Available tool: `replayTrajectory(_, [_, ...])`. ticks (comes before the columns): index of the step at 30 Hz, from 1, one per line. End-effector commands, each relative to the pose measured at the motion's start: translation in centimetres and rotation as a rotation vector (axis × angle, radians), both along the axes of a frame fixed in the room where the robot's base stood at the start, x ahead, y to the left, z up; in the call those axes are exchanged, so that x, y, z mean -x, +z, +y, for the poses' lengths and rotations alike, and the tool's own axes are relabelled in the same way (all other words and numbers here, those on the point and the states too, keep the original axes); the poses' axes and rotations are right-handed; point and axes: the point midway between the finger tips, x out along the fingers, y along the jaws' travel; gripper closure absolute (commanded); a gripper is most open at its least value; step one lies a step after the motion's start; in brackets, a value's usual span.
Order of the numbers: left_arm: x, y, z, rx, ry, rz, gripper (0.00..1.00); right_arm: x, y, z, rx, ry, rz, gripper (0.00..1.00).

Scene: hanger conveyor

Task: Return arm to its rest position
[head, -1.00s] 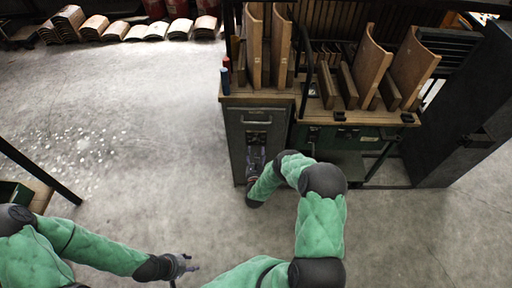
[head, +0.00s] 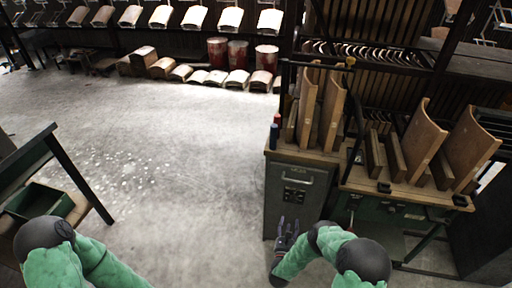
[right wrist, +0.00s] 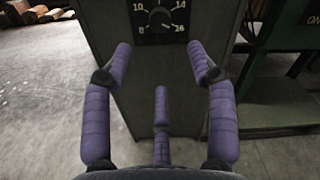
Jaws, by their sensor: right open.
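My right gripper (head: 288,228) is in front of the lower face of the grey control cabinet (head: 320,205). Its padded purple fingers are spread and empty in the right wrist view (right wrist: 162,62). The cabinet's black dial panel (right wrist: 160,20) with white numbers is just beyond the fingertips there, and no contact shows. My right arm (head: 318,250) is sleeved in green and bends in from the lower right. My left arm (head: 85,262) shows only in part at the lower left, and its gripper is outside the picture.
A workbench (head: 400,190) with curved wooden pieces adjoins the cabinet on the right. A dark-framed table (head: 25,150) and green bin (head: 40,202) stand at left. Red drums (head: 237,55) and shaped wooden pieces line the back. Open concrete floor (head: 180,170) lies between.

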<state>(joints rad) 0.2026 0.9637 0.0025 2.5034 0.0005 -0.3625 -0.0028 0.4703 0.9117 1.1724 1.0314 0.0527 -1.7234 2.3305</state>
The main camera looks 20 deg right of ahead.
Motion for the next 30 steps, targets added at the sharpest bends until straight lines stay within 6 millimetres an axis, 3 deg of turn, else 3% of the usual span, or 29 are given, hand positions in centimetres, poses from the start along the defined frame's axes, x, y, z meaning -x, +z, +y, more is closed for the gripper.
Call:
replayTrajectory(8, [0.0, 0.6, 0.0, 0.0, 0.0, 0.0, 0.58, -0.9, -0.4, 1.1, 0.064, 0.053, 0.136, 0.42])
replayTrajectory(13, [0.0, 1.8, 0.0, 0.0, 0.0, 0.0, 0.58, -1.7, -1.4, 4.2, 0.241, 0.224, 0.447, 0.42])
replayTrajectory(17, [0.0, 2.7, 0.0, 0.0, 0.0, 0.0, 0.58, -1.2, -1.8, 7.1, 0.413, 0.415, 0.679, 0.42])
replayTrajectory(23, [0.0, 4.0, 0.0, 0.0, 0.0, 0.0, 0.58, 2.0, -1.5, 11.9, 0.705, 0.782, 0.952, 0.42])
replayTrajectory(30, [0.0, 5.5, 0.0, 0.0, 0.0, 0.0, 0.58, 9.2, 1.0, 17.3, 1.086, 1.316, 1.099, 0.42])
